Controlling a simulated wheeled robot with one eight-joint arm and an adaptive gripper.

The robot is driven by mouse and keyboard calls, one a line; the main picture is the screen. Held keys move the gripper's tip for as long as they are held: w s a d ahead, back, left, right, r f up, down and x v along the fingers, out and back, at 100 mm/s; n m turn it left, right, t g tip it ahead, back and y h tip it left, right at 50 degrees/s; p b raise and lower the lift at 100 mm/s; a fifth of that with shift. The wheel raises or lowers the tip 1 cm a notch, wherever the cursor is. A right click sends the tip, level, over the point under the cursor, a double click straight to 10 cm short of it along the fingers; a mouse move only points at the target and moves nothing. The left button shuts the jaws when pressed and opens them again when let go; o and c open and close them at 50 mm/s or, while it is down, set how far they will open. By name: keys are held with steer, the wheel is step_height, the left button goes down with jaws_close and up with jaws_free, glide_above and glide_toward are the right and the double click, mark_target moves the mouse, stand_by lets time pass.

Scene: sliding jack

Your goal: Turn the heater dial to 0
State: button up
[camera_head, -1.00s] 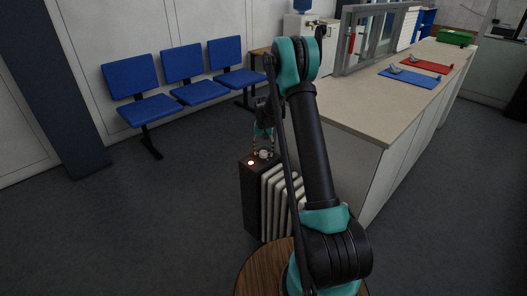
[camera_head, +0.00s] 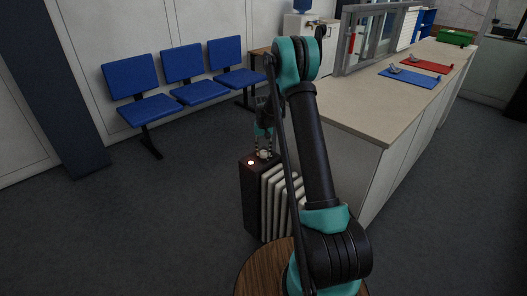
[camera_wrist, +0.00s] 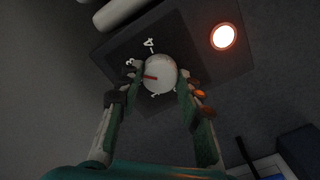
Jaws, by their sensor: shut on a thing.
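The heater dial (camera_wrist: 160,74) is a round white knob with a red pointer line, on the dark end panel of the heater (camera_wrist: 200,22). The pointer faces left in the wrist view, just below the mark 3; a 4 shows above the knob. The mark below it is hard to read and others are hidden. My gripper (camera_wrist: 157,82) is shut on the dial, one finger on each side. In the head view my gripper (camera_head: 264,144) reaches down onto the heater top (camera_head: 247,190), where the dial (camera_head: 264,154) shows small between the fingers.
A lit orange-red lamp (camera_wrist: 223,36) sits beside the dial on the heater. The heater's white fins (camera_head: 272,200) stand to the right of its dark end. A long counter (camera_head: 365,110) is at the right, blue chairs (camera_head: 182,75) at the back. Floor left of the heater is clear.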

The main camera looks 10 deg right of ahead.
steer(key=n, duration=1)
steer(key=shift+n, duration=0.3)
steer(key=n, duration=0.3)
steer(key=shift+n, duration=0.3)
steer(key=n, duration=0.3)
steer(key=shift+n, duration=0.3)
steer(key=n, duration=0.3)
steer(key=shift+n, duration=0.4)
steer(key=n, duration=0.3)
steer(key=shift+n, duration=2)
